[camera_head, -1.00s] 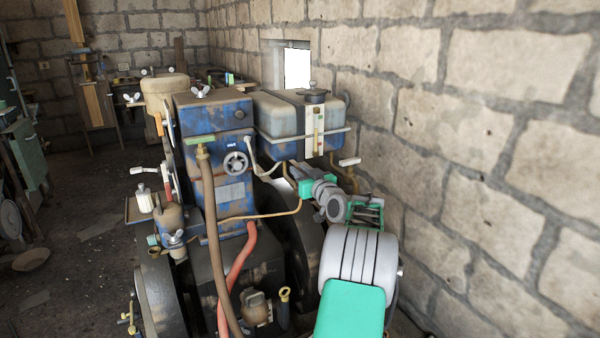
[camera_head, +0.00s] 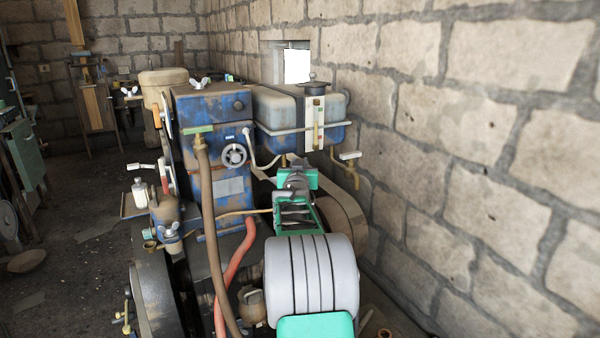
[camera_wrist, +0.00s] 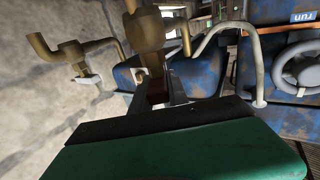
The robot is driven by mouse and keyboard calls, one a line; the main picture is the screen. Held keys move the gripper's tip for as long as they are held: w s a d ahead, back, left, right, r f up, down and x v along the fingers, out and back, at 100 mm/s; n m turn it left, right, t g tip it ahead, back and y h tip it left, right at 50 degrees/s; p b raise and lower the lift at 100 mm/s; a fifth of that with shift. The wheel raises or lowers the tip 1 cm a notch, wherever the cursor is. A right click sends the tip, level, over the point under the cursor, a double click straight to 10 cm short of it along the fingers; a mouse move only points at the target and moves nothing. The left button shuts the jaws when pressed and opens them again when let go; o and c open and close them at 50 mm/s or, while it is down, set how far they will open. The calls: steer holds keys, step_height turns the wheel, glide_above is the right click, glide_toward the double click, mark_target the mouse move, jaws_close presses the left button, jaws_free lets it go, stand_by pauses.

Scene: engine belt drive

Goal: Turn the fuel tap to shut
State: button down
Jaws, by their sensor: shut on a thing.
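The fuel tap is a brass fitting (camera_wrist: 147,30) under the blue fuel tank, close in front of my gripper in the wrist view. In the head view only a little brass (camera_head: 284,160) shows below the tank (camera_head: 275,108), behind my gripper. My gripper (camera_head: 294,174), with green and grey parts, is at this tap. It is shut on the tap's handle, which is mostly hidden, so its angle cannot be told. The wrist view is rolled over, with the green part of my gripper (camera_wrist: 185,150) filling the bottom.
A second brass tap with a white handle (camera_head: 349,156) hangs to the right, also visible in the wrist view (camera_wrist: 78,58). A grey handwheel (camera_head: 233,155) and a curved pipe are close on the left. The stone wall (camera_head: 450,170) stands to the right.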

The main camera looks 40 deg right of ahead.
steer(key=m+g, duration=0.1)
steer(key=m+g+h+b, duration=0.1)
steer(key=g+h, duration=0.1)
steer(key=shift+w+a+f+m+g+b, duration=0.2)
steer(key=shift+w+m+g+b, duration=0.1)
steer(key=shift+m+b, duration=0.1)
steer(key=m+g, duration=0.1)
steer(key=g+h, duration=0.1)
steer(key=shift+r+m+g+h, duration=0.2)
steer(key=shift+m+g+h, duration=0.1)
steer(key=shift+m, duration=0.1)
steer(key=m+g+p, duration=0.2)
steer(key=g+p, duration=0.1)
steer(key=shift+s+d+r+h, duration=0.1)
steer(key=shift+s+r+h, duration=0.1)
steer(key=shift+h, duration=0.2)
steer(key=m+g+p, duration=0.1)
steer(key=g+p, duration=0.1)
steer(key=p, duration=0.1)
steer(key=shift+f+m+g+p, duration=0.15)
steer(key=shift+m+g+p, duration=0.65)
steer(key=shift+p, duration=0.4)
steer(key=shift+d, duration=0.1)
steer(key=c, duration=1.3)
jaws_free()
steer(key=shift+s, duration=0.1)
